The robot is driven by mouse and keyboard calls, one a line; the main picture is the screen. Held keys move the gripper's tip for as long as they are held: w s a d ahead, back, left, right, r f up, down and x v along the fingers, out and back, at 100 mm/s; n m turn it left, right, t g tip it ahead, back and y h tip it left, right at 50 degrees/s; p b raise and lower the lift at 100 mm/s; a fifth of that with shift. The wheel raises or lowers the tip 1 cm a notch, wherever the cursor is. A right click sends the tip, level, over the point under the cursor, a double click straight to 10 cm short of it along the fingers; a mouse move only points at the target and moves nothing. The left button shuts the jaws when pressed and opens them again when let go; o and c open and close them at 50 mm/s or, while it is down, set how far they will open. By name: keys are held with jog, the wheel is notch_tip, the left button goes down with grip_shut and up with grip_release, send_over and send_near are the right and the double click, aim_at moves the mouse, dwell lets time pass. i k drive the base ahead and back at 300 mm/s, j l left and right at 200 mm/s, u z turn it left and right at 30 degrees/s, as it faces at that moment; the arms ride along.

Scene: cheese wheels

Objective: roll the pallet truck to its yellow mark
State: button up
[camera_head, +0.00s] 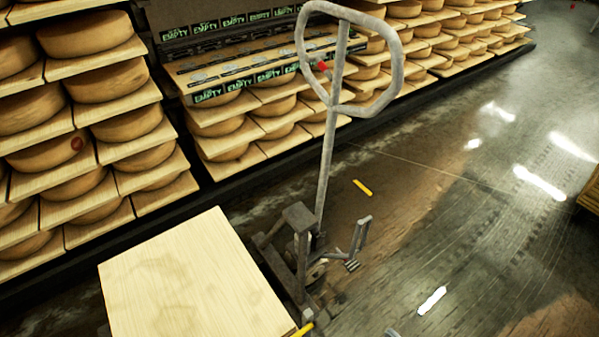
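The pallet truck (301,245) stands on the floor in the middle of the view, grey and worn. Its upright handle (326,160) ends in a large loop with a small red part inside. A pale wooden board (190,285) lies at its left, seemingly on the truck; the forks are hidden. A short yellow mark (362,187) lies on the floor beyond the truck, just right of the handle and apart from the truck's base. A second yellow strip (302,330) shows at the bottom edge by the board's corner. My gripper is not in view.
Shelves of cheese wheels (104,85) run along the left and back, with a dark base rail (235,181). Green "EMPTY" labels (236,90) mark one section. Wet, shiny floor (450,210) lies open to the right. A wooden edge (590,192) shows at far right.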

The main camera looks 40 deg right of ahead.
aim_at(317, 263)
jog(key=l+u, duration=0.1)
jog(key=l, duration=0.45)
jog(key=k+l, duration=0.1)
jog(key=l, duration=0.45)
jog(key=l+u, duration=0.15)
jog(key=l, duration=0.4)
jog(key=k+l+u, duration=0.1)
jog(key=l, duration=0.45)
jog(key=k+l+u, duration=0.1)
jog(key=l, duration=0.4)
